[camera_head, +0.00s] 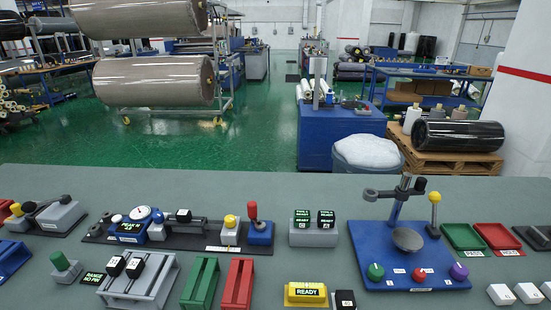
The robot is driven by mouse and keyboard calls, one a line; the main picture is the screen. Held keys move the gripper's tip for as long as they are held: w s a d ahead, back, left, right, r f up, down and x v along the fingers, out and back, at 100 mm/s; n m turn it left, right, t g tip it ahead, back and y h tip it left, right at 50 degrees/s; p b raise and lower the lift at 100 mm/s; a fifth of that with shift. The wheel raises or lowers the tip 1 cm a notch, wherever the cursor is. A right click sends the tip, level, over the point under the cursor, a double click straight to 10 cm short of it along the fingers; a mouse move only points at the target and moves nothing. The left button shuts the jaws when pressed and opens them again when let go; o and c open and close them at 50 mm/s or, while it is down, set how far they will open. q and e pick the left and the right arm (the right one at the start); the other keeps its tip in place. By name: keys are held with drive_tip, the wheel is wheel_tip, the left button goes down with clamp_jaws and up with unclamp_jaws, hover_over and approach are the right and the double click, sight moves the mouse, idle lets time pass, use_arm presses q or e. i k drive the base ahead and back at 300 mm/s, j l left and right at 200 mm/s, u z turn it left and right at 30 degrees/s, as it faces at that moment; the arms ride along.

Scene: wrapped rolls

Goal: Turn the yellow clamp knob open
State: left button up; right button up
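Several yellow knobs show in the head view. One yellow knob (231,221) sits on a white block on the dark rail fixture (180,237), left of centre, beside a red-topped lever (253,211) on a blue block. Another yellow ball knob (435,197) tops an upright lever on the blue base plate (380,245) at the right. Neither of my grippers is in view.
The fixtures stand on a grey-green table (330,185). Green (201,281) and red (238,283) slotted holders, a yellow READY block (306,293), and green (463,237) and red (495,236) trays stand around. The table's far strip is mostly clear.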

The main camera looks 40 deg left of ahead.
sight(230, 219)
drive_tip(key=u, duration=1.75)
